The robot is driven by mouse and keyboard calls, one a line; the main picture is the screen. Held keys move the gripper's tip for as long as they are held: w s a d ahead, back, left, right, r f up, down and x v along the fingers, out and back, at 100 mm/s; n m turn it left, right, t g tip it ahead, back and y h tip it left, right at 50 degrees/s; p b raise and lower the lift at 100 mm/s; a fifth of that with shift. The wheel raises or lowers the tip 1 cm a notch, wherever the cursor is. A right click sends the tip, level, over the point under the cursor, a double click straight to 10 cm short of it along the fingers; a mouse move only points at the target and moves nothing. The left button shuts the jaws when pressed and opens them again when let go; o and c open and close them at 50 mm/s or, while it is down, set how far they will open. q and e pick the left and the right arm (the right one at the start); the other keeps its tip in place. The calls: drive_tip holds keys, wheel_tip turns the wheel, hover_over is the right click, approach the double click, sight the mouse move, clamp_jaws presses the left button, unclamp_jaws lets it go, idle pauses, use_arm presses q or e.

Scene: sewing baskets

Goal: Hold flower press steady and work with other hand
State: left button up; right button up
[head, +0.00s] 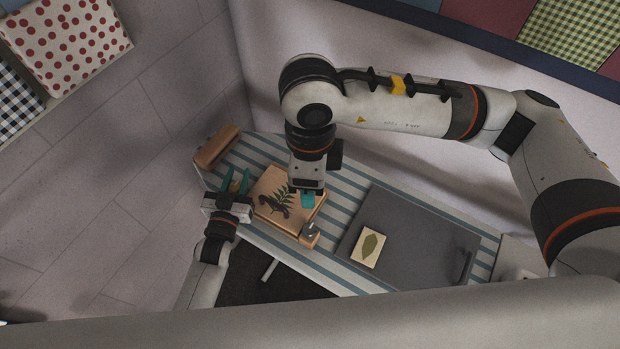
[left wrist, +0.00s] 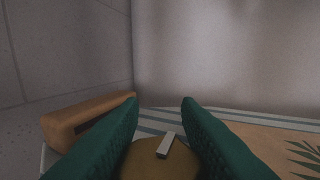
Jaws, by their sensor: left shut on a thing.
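The flower press (head: 268,206) is a light wooden board with a dark green sprig on top, lying on the striped cloth. A wooden end piece with a metal part (head: 310,236) is at its near right corner. My left gripper (head: 234,184) is at the press's left edge. In the left wrist view its green fingers (left wrist: 160,130) straddle a rounded tan piece with a pale bar (left wrist: 165,145), seemingly the press's other end; the board shows at right. My right gripper (head: 308,200) points down at the press's right edge; its teal fingertips overlap, so their gap is hidden.
A wooden block (head: 217,147) stands at the cloth's far left; it also shows in the left wrist view (left wrist: 85,117). A grey board (head: 415,240) with a handle lies at right, bearing a leaf card (head: 369,246). The striped cloth (head: 345,180) is bare behind the press.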

use_arm(q)
drive_tip(key=o, duration=1)
drive_tip(key=shift+s, duration=0.1)
drive_tip(key=p+v, duration=0.1)
drive_tip(key=v, duration=1.7)
drive_tip(key=shift+s+f+p, duration=0.1)
drive_tip(key=shift+s+p, duration=0.25)
drive_tip(key=shift+s, duration=0.05)
